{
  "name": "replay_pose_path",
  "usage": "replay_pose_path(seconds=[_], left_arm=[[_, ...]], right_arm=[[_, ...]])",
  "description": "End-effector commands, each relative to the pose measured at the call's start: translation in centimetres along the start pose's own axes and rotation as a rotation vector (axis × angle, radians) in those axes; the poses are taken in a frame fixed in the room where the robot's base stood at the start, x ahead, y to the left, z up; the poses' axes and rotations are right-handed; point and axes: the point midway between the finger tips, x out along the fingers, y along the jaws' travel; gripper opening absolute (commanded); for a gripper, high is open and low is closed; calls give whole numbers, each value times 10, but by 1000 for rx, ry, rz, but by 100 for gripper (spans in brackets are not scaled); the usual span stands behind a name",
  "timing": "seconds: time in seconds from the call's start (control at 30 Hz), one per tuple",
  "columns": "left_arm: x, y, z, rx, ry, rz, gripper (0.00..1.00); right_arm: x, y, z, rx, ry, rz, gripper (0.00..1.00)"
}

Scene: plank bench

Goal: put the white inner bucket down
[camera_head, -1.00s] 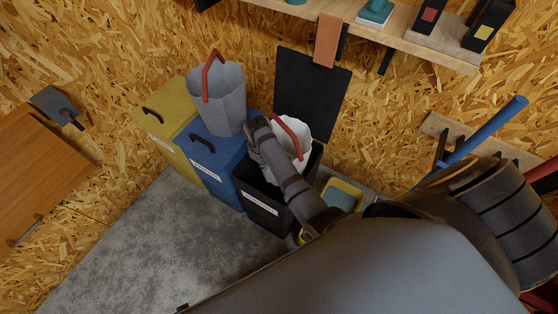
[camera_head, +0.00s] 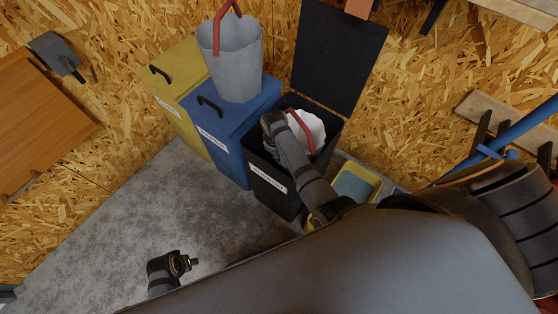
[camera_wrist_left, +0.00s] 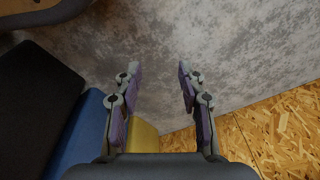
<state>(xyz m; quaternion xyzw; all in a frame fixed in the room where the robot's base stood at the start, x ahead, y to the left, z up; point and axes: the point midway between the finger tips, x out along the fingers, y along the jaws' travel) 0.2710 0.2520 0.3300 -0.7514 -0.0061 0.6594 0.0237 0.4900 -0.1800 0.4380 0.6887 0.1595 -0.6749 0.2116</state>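The white inner bucket (camera_head: 309,126) with a red handle (camera_head: 301,133) is inside the open black bin (camera_head: 273,190), its rim at about the height of the bin's top. My right gripper (camera_head: 269,138) is at the bucket's left side, over the bin opening. Its fingers are hidden, so I cannot tell whether they grip the bucket. My left gripper (camera_head: 191,264) is low over the floor at the front left, apart from the bins. The left wrist view shows the left gripper (camera_wrist_left: 160,75) open and empty.
A second pale bucket (camera_head: 233,62) with a red handle stands on the blue bin (camera_head: 215,140). A yellow bin (camera_head: 185,75) is beside it. The black lid (camera_head: 338,55) stands raised behind the black bin. A yellow tub (camera_head: 357,181) is to the right. The concrete floor (camera_head: 140,210) in front is clear.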

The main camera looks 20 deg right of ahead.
Motion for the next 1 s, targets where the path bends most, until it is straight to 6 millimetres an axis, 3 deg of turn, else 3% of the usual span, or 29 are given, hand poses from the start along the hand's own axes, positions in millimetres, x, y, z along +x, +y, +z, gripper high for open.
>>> replay_pose_path(seconds=[0.33,0.73,0.9,1.0], left_arm=[[-46,11,-19,4,-4,23,40],[-52,11,-20,5,-6,25,40],[-52,11,-20,4,-6,25,40],[-52,11,-20,4,-6,25,40]], right_arm=[[38,-3,0,0,1,0,0],[42,-3,0,0,0,0,0],[42,-3,0,0,0,0,25],[42,-3,0,0,0,0,28]])
